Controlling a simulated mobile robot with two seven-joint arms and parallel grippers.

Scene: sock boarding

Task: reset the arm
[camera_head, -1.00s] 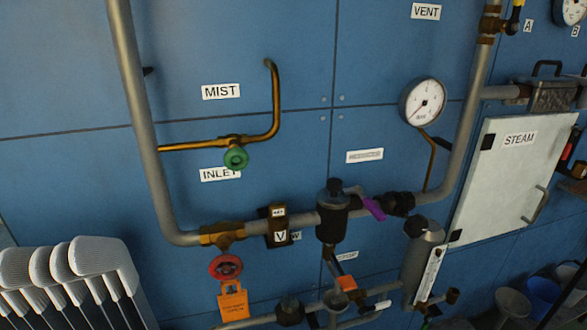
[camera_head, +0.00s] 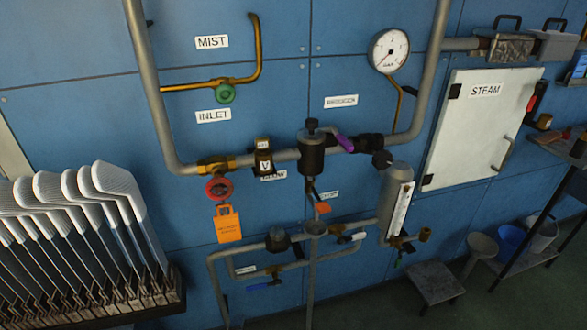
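Neither of my grippers nor any part of my arms shows in the head view. The view faces a blue panelled wall with steam piping. A red handwheel (camera_head: 219,189) with an orange tag (camera_head: 229,224) hangs below the INLET label (camera_head: 213,116). A green handwheel (camera_head: 225,94) sits on the brass line under the MIST label (camera_head: 211,42). A purple lever (camera_head: 344,142) is on the pipe beside a dark regulator body (camera_head: 311,152). A round gauge (camera_head: 389,51) is above it.
A rack (camera_head: 95,312) of several white sock forms (camera_head: 118,186) stands at lower left. A white STEAM cabinet (camera_head: 470,150) is shut on the right wall. A low step (camera_head: 430,283), a blue bucket (camera_head: 511,240) and a dark shelf stand at lower right. Bare floor shows at bottom centre.

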